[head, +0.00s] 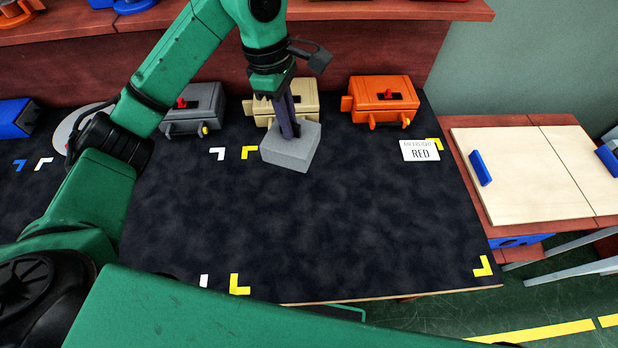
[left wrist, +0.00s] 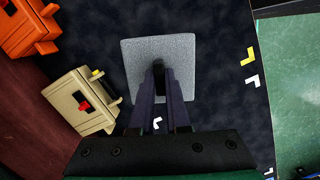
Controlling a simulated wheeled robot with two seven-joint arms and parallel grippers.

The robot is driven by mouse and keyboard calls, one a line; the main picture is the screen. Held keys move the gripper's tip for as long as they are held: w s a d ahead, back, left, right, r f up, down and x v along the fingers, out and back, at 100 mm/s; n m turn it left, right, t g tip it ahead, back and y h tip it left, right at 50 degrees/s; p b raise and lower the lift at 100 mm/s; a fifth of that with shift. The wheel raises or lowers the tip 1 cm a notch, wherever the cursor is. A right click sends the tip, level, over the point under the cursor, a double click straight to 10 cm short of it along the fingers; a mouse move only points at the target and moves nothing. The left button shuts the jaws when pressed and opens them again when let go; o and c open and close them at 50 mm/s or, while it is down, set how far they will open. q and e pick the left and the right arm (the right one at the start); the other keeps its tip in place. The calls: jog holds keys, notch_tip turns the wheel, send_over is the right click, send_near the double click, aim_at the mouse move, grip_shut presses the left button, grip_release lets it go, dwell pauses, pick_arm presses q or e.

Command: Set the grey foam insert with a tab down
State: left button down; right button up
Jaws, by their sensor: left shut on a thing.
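The grey foam insert (head: 288,152) is a square block near the back of the dark mat, in front of the beige box. My left gripper (head: 287,130) points down and is shut on the insert, with its dark fingers at the block's upper side. In the left wrist view the insert (left wrist: 160,65) lies between and beyond the two fingertips (left wrist: 160,72). Its tab is hidden by the fingers. I cannot tell whether the block touches the mat. My right gripper is in neither view.
Grey (head: 192,110), beige (head: 292,100) and orange (head: 384,100) boxes line the mat's back edge. A white card reading RED (head: 420,150) lies at right. Yellow corner marks (head: 483,266) bound a clear stretch of dark mat (head: 350,225).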

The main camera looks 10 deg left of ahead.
aim_at(291, 143)
pick_arm(q)
notch_tip(291, 143, down, 6)
jog(key=shift+f, duration=0.25)
notch_tip(291, 143, down, 11)
jog(key=shift+r+p, duration=0.15)
jog(key=shift+p, duration=0.55)
jog(key=shift+w+f, duration=0.1)
jog(key=shift+f, duration=0.4)
jog(key=c, duration=0.9)
grip_release()
